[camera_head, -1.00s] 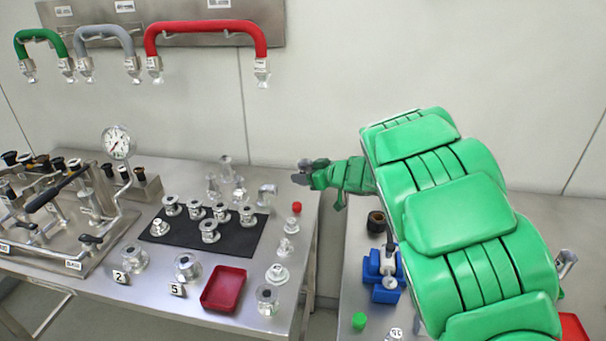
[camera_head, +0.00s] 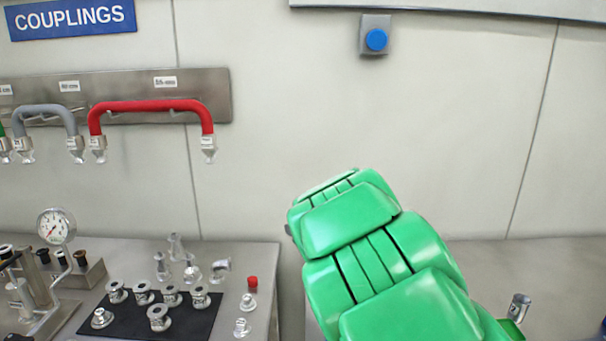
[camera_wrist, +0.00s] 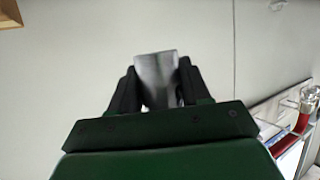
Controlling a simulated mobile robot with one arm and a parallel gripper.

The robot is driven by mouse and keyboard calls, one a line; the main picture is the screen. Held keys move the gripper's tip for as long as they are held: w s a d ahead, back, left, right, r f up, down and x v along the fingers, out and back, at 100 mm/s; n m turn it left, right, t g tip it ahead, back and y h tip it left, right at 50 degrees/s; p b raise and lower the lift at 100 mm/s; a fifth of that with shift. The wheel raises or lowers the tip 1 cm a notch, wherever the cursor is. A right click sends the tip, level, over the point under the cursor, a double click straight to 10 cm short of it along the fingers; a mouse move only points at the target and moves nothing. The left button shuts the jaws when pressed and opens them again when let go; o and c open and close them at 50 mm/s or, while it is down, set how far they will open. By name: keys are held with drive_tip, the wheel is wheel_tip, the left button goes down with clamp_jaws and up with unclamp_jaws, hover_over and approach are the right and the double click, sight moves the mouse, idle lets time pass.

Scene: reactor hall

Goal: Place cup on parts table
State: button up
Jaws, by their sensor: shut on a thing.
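My gripper (camera_wrist: 157,72) is shut on a plain grey, slightly tapered piece (camera_wrist: 157,80) that looks like the cup; its two dark fingers press on its sides. In the head view my green arm hides the gripper and the cup. A steel table (camera_head: 262,290) stands at lower left with several metal fittings on it. Another table surface (camera_head: 560,260) shows at right behind my arm. I cannot tell which one is the parts table.
A black mat (camera_head: 190,328) holds several flanged fittings. A red cap (camera_head: 252,282) sits near the left table's right edge. A red hose (camera_head: 150,106) and a grey hose (camera_head: 45,104) hang on the wall. A blue button (camera_head: 376,40) is higher up.

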drive_tip(key=s+d+r+m+h, duration=0.1)
drive_tip(key=s+d+m+h, duration=0.1)
drive_tip(key=d+m+h, duration=0.45)
drive_tip(key=s+d+r+m+h, duration=0.2)
drive_tip(key=d+h, duration=0.2)
drive_tip(key=d, duration=0.6)
drive_tip(key=w+a+f+n+y, duration=0.1)
drive_tip(key=a+n+y, duration=0.1)
drive_tip(key=a, duration=0.3)
drive_tip(key=w+a+f+n+y, duration=0.1)
drive_tip(key=w+a+n+y, duration=0.1)
drive_tip(key=a+n+y, duration=0.1)
drive_tip(key=w+a+n+y, duration=0.1)
drive_tip(key=a+n+y, duration=0.1)
drive_tip(key=a+y, duration=0.2)
drive_tip(key=shift+w+a+f+n+y, duration=0.1)
drive_tip(key=shift+a+f+n+y, duration=0.1)
drive_tip(key=shift+a, duration=0.55)
drive_tip(key=shift+w+a+f+n+y, duration=0.1)
drive_tip(key=shift+a+f, duration=0.1)
drive_tip(key=shift+a, duration=0.5)
drive_tip(key=s+a+f+n+g+y, duration=0.1)
drive_tip(key=s+a+n+g+y, duration=0.1)
drive_tip(key=a, duration=0.4)
drive_tip(key=s+a+f+n+g+y, duration=0.2)
drive_tip(key=s+a+n+g+y, duration=0.1)
drive_tip(key=s+a+n+y, duration=0.1)
drive_tip(key=shift+s+a+f+n, duration=0.3)
drive_tip(key=shift+s+a+n, duration=0.3)
drive_tip(key=shift+a, duration=0.25)
